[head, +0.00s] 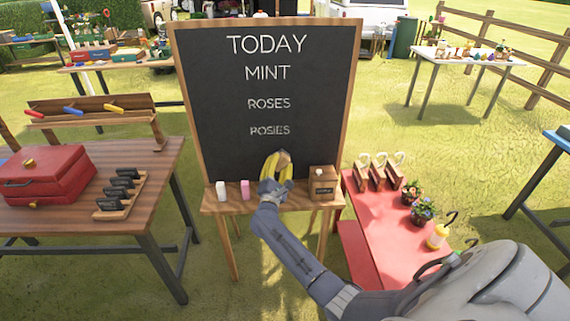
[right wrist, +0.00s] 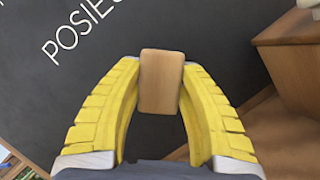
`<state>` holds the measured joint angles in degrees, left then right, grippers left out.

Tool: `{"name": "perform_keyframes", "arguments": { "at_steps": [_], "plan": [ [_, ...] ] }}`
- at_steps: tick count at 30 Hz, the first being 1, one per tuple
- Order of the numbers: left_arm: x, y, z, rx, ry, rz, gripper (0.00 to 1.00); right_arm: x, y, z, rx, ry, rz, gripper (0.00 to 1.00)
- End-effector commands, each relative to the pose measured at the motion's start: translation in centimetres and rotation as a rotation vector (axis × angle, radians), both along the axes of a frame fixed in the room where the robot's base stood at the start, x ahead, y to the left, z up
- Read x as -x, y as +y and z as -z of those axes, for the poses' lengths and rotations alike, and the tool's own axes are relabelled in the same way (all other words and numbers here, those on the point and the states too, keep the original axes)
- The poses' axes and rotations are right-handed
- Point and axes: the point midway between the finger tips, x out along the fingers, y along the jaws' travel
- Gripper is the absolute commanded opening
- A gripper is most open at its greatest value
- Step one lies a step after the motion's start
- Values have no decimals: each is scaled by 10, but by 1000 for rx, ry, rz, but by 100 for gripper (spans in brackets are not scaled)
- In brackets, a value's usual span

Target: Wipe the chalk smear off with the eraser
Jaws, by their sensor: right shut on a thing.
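The blackboard (head: 215,125) stands upright in a wooden frame with the white words TODAY, MINT, ROSES and POSIES (head: 269,130). ROSES and POSIES look dimmer and rougher in the head view; I cannot make out a separate chalk smear. My right gripper (head: 277,165), with yellow fingers, is in front of the lower board, below POSIES. It is shut on the eraser, a small wooden-faced block (right wrist: 161,82) that shows between the fingertips in the right wrist view. I cannot tell whether the eraser touches the board. My left gripper is not in view.
The board's ledge (head: 297,203) holds a white piece (head: 221,190), a pink piece (head: 245,190) and a wooden box (head: 322,183). A table with a red toolbox (head: 45,178) is at left. A red table (head: 385,235) with flower pots is at right.

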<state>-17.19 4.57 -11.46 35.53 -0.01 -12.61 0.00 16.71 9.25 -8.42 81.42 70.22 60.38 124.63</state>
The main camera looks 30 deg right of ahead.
Motion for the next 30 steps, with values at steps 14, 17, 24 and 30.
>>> {"name": "perform_keyframes", "arguments": {
  "at_steps": [14,17,24,30],
  "plan": [
    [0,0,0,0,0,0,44,-10,18,0,-1,0,1,6],
    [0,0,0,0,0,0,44,-13,23,0,-1,0,1,7],
    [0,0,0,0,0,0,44,-24,38,0,0,1,-1,7],
    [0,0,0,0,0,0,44,-27,43,0,1,0,-1,7]
  ]
}}
